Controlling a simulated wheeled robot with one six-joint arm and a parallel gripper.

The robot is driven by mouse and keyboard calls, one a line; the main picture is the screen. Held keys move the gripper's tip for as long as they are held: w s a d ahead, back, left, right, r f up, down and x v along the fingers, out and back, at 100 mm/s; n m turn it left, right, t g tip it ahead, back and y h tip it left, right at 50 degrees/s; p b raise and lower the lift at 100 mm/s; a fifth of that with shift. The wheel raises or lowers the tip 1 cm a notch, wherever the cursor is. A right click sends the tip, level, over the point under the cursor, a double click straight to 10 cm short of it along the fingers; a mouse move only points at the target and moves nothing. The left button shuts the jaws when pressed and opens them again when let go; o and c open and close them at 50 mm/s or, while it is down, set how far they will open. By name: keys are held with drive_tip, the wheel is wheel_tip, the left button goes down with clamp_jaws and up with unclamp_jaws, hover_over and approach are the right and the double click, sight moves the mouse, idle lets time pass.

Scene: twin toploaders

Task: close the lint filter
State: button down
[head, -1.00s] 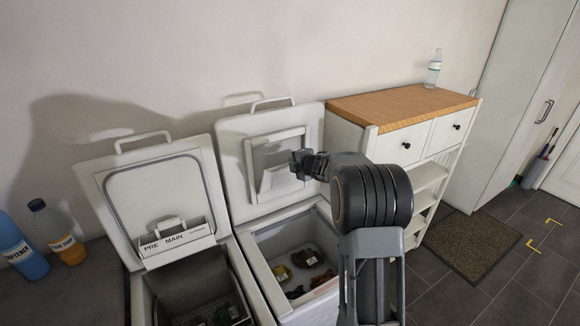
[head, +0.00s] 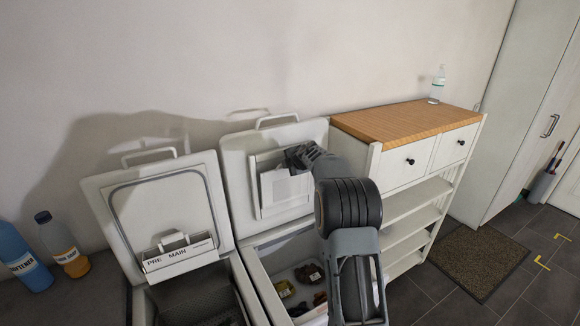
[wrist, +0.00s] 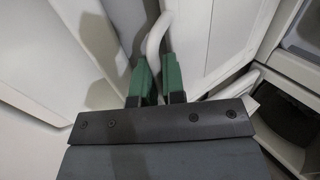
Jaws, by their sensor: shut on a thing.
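The lint filter (head: 281,190) is a white flap in the raised lid (head: 236,170) of the right-hand machine. It stands nearly upright in its frame; I cannot tell whether it is flush. My gripper (head: 297,157) is at its upper right edge, partly hiding it. In the wrist view a white curved handle (wrist: 155,38) runs down between the green fingers of my gripper (wrist: 159,75), which are shut on it. It looks like the lint filter's handle. The white panel (wrist: 210,40) lies right beside the fingers.
The left machine's lid (head: 158,205) also stands open, with a drawer marked PRE MAIN (head: 178,259). Clothes (head: 309,273) lie in the right tub. A wood-topped cabinet (head: 405,118) stands close to the right. Bottles (head: 22,255) are at far left.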

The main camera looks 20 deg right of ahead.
drive_tip(key=shift+w+a+g, duration=0.1)
drive_tip(key=shift+w+g, duration=0.3)
drive_tip(key=shift+w, duration=0.1)
idle(0.3)
drive_tip(key=c, duration=1.2)
unclamp_jaws()
drive_tip(key=shift+c, duration=0.2)
drive_tip(key=b+v, duration=0.2)
drive_tip(key=v, duration=1.2)
drive_tip(key=shift+w+r, duration=0.1)
drive_tip(key=shift+w, duration=0.05)
